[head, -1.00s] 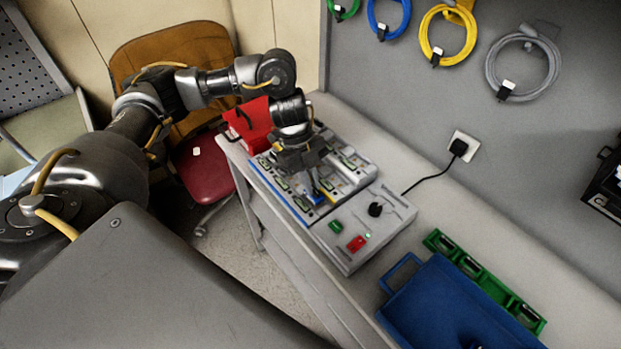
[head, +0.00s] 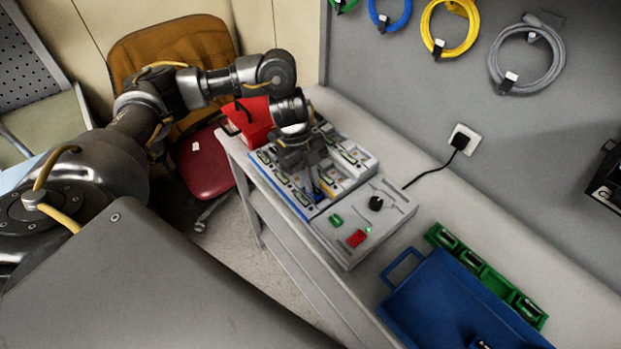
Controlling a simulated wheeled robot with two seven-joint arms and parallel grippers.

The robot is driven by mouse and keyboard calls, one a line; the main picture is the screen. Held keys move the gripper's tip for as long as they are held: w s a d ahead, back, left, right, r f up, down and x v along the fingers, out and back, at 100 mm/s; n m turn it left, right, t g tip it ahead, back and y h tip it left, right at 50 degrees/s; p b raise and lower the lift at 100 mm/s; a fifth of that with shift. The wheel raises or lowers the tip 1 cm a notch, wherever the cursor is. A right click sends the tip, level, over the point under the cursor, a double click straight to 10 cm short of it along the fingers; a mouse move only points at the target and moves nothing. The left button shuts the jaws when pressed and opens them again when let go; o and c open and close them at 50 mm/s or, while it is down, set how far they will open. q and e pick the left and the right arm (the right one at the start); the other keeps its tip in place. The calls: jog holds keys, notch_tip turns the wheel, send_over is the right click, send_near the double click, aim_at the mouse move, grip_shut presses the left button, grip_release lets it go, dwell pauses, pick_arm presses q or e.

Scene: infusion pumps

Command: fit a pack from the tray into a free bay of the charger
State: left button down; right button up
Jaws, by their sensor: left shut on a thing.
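The charger (head: 372,222) is a grey unit on the bench with bays at its far end and a control panel at its near end. My left gripper (head: 316,187) is over the bays, pointing down, shut on a pack (head: 320,195) with blue on it. The gripper hides much of the pack, so I cannot tell how deep it sits in a bay. The blue tray (head: 440,296) stands at the lower right, with a dark pack (head: 480,343) partly cut off at the frame's bottom edge. My right gripper is not in view.
A green strip with dark slots (head: 486,273) lies behind the tray. A red bin (head: 252,118) stands beyond the charger. A black plug and cord (head: 459,142) run from the wall to the charger. Coiled cables hang above. The bench between charger and tray is clear.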

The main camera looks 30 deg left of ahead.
pick_arm(q)
jog(key=shift+f, duration=0.15)
jog(key=c, duration=1.4)
grip_release()
jog(key=v, duration=1)
jog(key=shift+r+b, duration=0.4)
jog(key=shift+s+a+f, duration=0.1)
jog(key=shift+a, duration=0.15)
